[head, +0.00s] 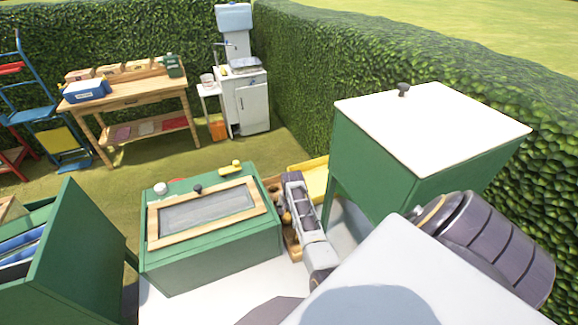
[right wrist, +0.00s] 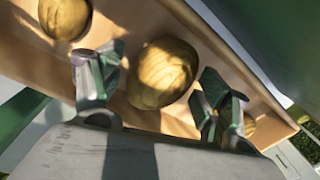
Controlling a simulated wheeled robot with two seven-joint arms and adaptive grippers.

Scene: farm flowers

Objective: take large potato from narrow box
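The narrow box (head: 292,246) is a wooden box beside the green cabinet, mostly hidden under my right arm in the head view. The right wrist view looks into the box (right wrist: 195,25). A large tan potato (right wrist: 162,72) lies in it between the two fingers of my right gripper (right wrist: 157,90), which is open. I cannot tell whether the fingers touch it. My left gripper is not in view.
A green cabinet with a framed lid (head: 205,213) stands left of the box. A taller green cabinet with a white top (head: 430,130) stands to the right. A yellow tray (head: 314,181) is behind. A wooden workbench (head: 130,98) and a hedge are farther back.

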